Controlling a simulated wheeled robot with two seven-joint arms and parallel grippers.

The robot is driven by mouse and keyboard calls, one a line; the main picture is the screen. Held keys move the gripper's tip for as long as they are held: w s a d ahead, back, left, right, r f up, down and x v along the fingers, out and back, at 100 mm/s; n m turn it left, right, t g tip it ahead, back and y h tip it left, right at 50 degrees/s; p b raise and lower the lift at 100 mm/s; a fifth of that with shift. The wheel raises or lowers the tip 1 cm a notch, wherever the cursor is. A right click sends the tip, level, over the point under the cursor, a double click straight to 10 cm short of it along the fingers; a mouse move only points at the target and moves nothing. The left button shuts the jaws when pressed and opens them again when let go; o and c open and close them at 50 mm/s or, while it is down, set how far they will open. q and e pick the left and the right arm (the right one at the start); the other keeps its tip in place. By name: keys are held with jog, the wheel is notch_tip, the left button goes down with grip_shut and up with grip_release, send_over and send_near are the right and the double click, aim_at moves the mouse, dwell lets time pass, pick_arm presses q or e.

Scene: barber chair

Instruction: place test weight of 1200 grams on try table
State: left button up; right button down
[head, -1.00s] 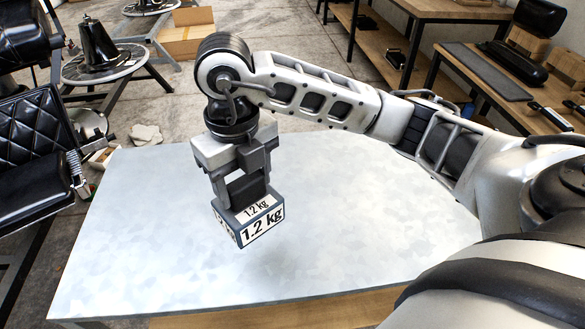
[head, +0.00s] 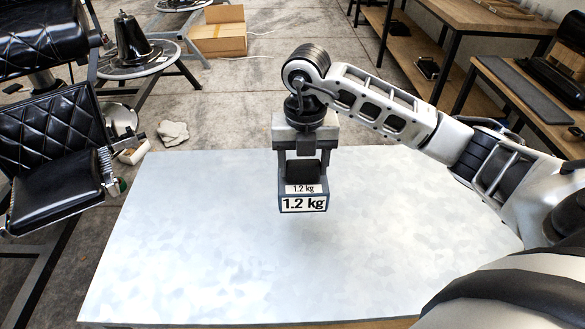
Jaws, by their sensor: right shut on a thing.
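The test weight (head: 303,204) is a grey block with white labels reading "1.2 kg". My right gripper (head: 304,180) is shut on its upper part and points down. My left gripper is not in view.
A black quilted barber chair (head: 50,150) stands at the left, close to the table edge. A cardboard box (head: 219,38) and a round stand (head: 138,60) are on the floor behind. Wooden workbenches (head: 470,30) stand at the back right. The table top is otherwise bare.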

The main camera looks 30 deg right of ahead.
jog(key=w+d+f+p, duration=0.1)
jog(key=w+d+f, duration=0.2)
jog(key=f, duration=0.6)
jog(key=shift+w+d, duration=0.25)
jog(key=shift+d, duration=0.75)
jog(key=shift+f, duration=0.2)
jog(key=shift+c, duration=2)
grip_release()
jog(key=shift+s+f, duration=0.1)
jog(key=shift+f, duration=0.05)
notch_tip(320, 180, up, 12)
jog(key=b, duration=0.1)
